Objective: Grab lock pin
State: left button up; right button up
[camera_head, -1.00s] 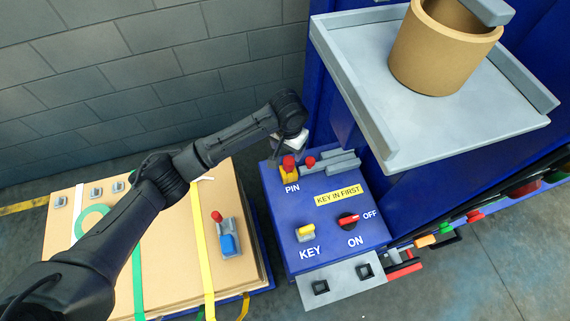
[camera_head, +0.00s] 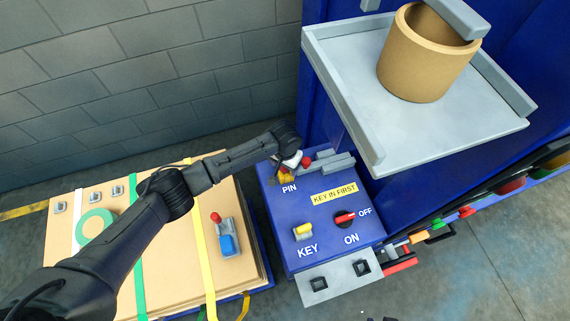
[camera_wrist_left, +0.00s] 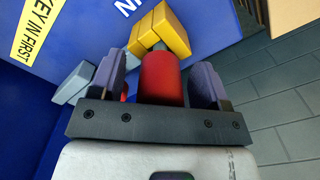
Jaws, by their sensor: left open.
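The lock pin has a red knob (camera_wrist_left: 160,78) and a yellow block (camera_wrist_left: 172,28) in the left wrist view. In the head view, its yellow part (camera_head: 285,174) shows above the PIN label on the blue control panel (camera_head: 283,215), and my gripper hides much of the rest. My left gripper (camera_head: 289,161) is over the pin. In the left wrist view my open left gripper (camera_wrist_left: 157,72) has one finger on each side of the red knob, with a gap visible at the right. My right gripper is not clearly in view.
A smaller red knob (camera_head: 306,162) sits by grey bars (camera_head: 332,163) next to the pin. The panel has a yellow key (camera_head: 303,230) and a red switch (camera_head: 345,217). A grey tray (camera_head: 350,65) with a tan pot (camera_head: 420,60) overhangs. A strapped box (camera_head: 175,255) stands left.

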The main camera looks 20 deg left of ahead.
pick_arm(q)
jog(key=shift+f, duration=0.15)
jog(key=c, duration=1.1)
jog(key=shift+o, duration=0.2)
